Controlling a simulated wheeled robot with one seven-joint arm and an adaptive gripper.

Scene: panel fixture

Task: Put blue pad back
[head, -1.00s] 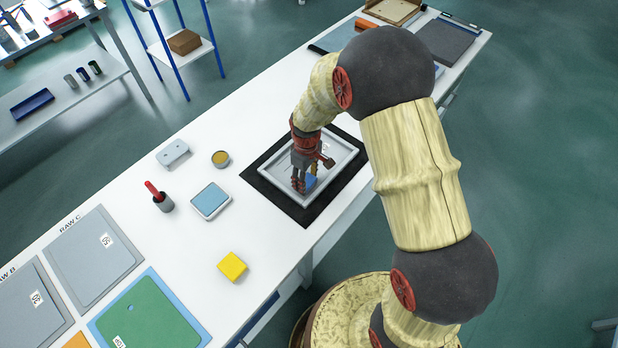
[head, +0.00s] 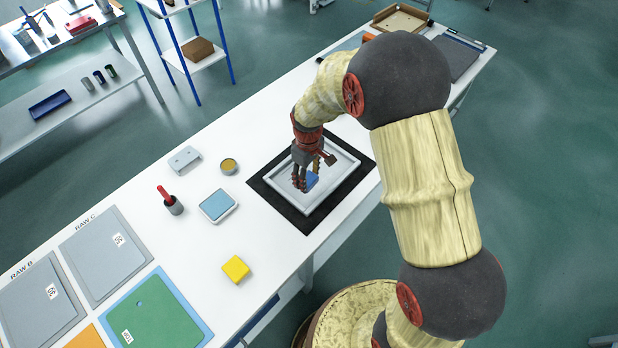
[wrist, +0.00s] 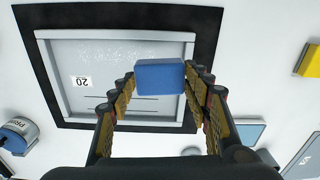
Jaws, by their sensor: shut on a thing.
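The blue pad (head: 312,179) is a small blue block between the fingertips of my gripper (head: 303,180). In the wrist view the pad (wrist: 160,77) sits between the two fingers of my gripper (wrist: 160,85), which are shut on its sides. The pad is over a grey panel in a pale raised frame (head: 333,194) on a black mat. The same frame shows in the wrist view (wrist: 130,36) with a label reading 20. The fingers hide part of the pad in the head view; its gap above the panel is hard to judge.
A pale blue-topped dish (head: 218,205), a yellow block (head: 236,269), a round tin (head: 229,166), a red-handled tool in a grey cup (head: 170,201) and a light grey box (head: 185,159) stand left of the mat. White table lies clear between them.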

